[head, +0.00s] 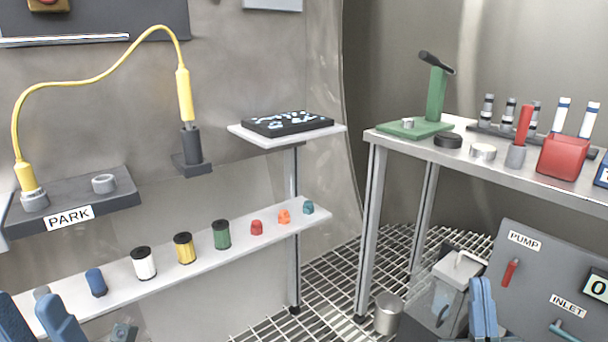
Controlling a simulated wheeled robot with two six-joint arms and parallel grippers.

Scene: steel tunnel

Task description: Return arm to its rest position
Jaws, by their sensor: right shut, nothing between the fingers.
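My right gripper (483,292) is at the bottom right, its blue fingers pressed together with nothing between them. It shows in front of the grey pump panel (535,285), beside a clear box with a grey lid (458,270). I cannot tell whether it touches either. My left gripper (34,308) is at the bottom left corner, cut by the frame edge. Its blue fingers stand apart in front of the shelf's near end, with no held thing visible. The rest of both arms is mostly out of view.
A white shelf (190,258) holds several spools and small parts. A yellow cable (95,80) arches from the PARK block (118,200) to a dark socket (191,165). A metal cup (388,314) stands on the grating.

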